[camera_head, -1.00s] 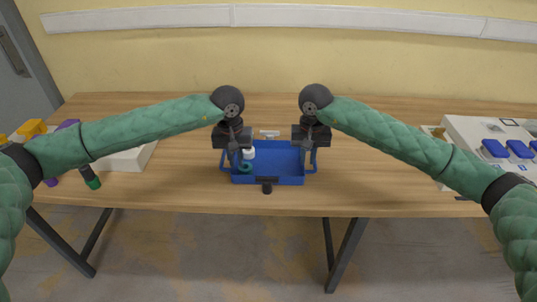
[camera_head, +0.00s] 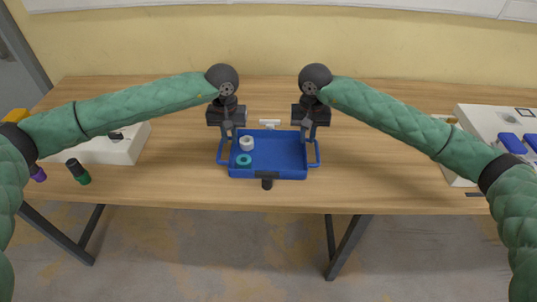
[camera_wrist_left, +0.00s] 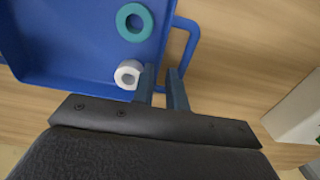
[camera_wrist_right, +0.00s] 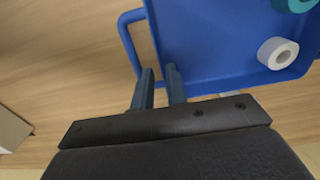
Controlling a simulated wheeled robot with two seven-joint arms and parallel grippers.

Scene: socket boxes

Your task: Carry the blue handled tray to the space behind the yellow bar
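The blue handled tray (camera_head: 285,152) lies on the table, with a handle on its left and right sides. A white ring (camera_head: 246,143) and a teal ring (camera_head: 244,160) lie inside its left part. My left gripper (camera_head: 228,134) is open near the far left corner, and my right gripper (camera_head: 308,133) is open near the far right corner. In the left wrist view the open fingers (camera_wrist_left: 162,88) are at the handle's end; in the right wrist view the fingers (camera_wrist_right: 158,85) are likewise apart beside the tray. I cannot make out a yellow bar.
A small pale bar (camera_head: 269,122) lies just behind the tray. A black piece (camera_head: 267,181) is at its front. A white box (camera_head: 105,150) stands at left, with a green-and-black object (camera_head: 78,172) near it. A white panel with blue parts (camera_head: 490,128) is at right.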

